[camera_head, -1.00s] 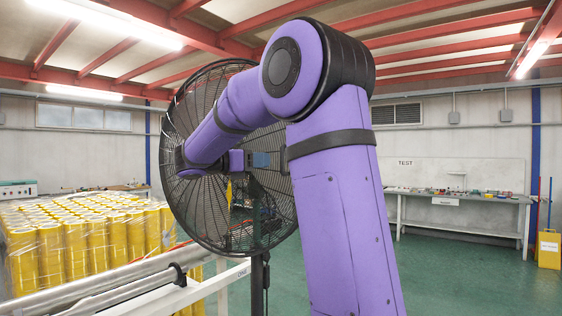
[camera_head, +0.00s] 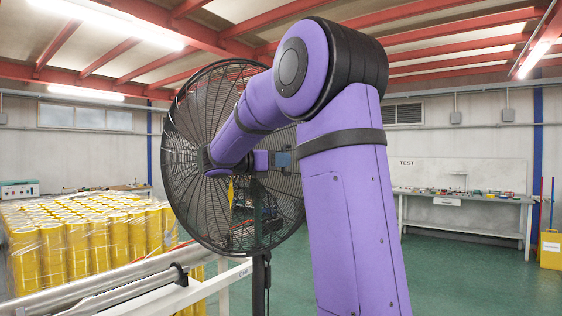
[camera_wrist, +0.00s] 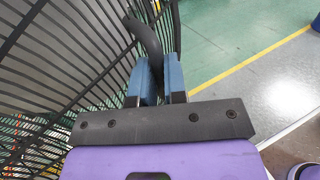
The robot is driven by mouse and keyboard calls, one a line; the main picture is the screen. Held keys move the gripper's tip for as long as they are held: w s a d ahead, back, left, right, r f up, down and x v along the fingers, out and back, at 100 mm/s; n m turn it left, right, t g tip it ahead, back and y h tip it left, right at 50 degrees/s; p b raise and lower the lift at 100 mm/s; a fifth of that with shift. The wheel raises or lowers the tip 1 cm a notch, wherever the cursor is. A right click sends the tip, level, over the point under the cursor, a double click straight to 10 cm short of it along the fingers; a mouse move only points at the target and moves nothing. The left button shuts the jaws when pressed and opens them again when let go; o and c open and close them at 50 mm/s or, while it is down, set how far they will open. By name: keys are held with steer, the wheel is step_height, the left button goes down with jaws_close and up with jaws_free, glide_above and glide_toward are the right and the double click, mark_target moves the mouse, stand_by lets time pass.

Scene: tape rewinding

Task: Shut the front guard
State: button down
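The guard (camera_head: 190,205) is a large, round, black wire cage, standing tilted in the middle of the head view. Its dark bars (camera_wrist: 90,50) fill the left of the wrist view. My gripper (camera_head: 284,160) is at the guard's right side, partly hidden by my purple arm. In the wrist view its two blue fingers (camera_wrist: 159,76) are close together around a curved black handle (camera_wrist: 148,38) beside the bars. The handle's lower end is hidden between the fingers, which appear closed on it.
A white frame with grey rollers (camera_head: 120,285) crosses the lower left. Wrapped yellow rolls (camera_head: 85,235) stand behind it. A dark post (camera_head: 260,285) rises below the guard. A workbench (camera_head: 470,200) lines the right wall, with a yellow box (camera_head: 551,250) near it. The green floor (camera_head: 460,280) between is clear.

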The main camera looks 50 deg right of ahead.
steer(key=d, duration=0.6)
steer(key=shift+w+r, duration=0.1)
steer(key=shift+w, duration=0.3)
steer(key=c, duration=1.5)
jaws_free()
steer(key=shift+d, duration=0.15)
steer(key=shift+o, duration=0.2)
steer(key=v, duration=1.1)
